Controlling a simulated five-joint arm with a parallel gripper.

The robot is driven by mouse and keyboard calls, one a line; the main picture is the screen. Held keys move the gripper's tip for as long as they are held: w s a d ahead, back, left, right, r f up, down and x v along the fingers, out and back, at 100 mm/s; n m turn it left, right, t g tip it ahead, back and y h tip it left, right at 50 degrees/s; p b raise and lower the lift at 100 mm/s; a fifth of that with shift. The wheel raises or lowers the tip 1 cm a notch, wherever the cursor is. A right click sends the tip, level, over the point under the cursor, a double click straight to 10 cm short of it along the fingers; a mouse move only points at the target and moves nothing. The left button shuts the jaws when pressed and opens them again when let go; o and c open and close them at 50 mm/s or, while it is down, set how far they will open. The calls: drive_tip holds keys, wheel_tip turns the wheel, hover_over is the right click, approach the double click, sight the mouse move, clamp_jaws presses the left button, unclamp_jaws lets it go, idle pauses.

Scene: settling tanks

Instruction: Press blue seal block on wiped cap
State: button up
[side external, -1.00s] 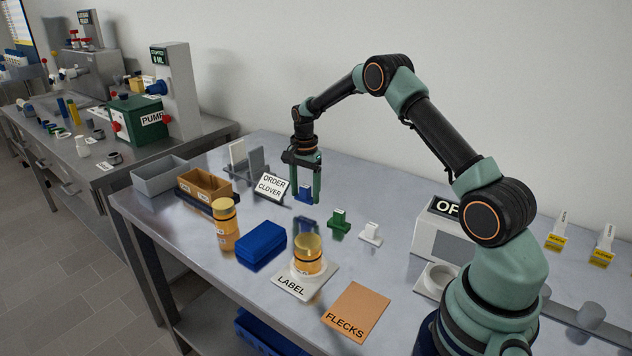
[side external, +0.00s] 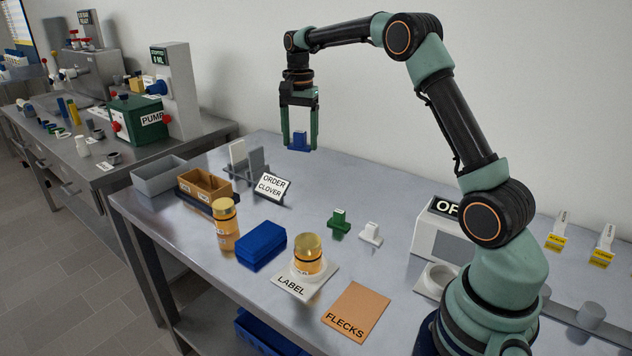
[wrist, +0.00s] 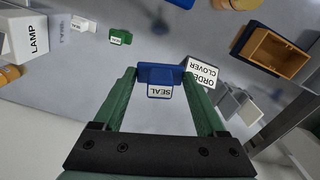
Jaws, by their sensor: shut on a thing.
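My gripper (side external: 299,141) is shut on the blue seal block (side external: 299,143) and holds it well above the table. In the wrist view the blue block (wrist: 158,75) sits between the green fingers, its white tag reading SEAL. A jar with a gold cap (side external: 307,245) stands on the white LABEL plate (side external: 303,279), to the front of the block. Another amber jar with a gold cap (side external: 225,208) stands further left. I cannot tell from here which cap is wiped. A green seal block (side external: 339,221) and a white seal block (side external: 371,233) stand on the table.
A blue box-shaped pad (side external: 261,246) lies between the jars. An orange FLECKS mat (side external: 357,312) lies at the front. An ORDER CLOVER sign (side external: 272,188), a brown bin (side external: 204,188) and a grey tray (side external: 159,178) stand at the left. The table below my gripper is clear.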

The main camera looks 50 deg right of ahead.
drive_tip(key=s+a+n, duration=0.5)
drive_tip(key=a+n, duration=0.2)
drive_tip(key=a, duration=0.1)
drive_tip(key=n, duration=0.8)
hover_over(308, 240)
wheel_tip(308, 240, down, 4)
drive_tip(key=r, duration=0.1)
drive_tip(key=shift+f, duration=0.25)
drive_tip(key=shift+f, duration=3.75)
drive_tip(key=shift+f, duration=0.25)
drive_tip(key=shift+r, duration=3)
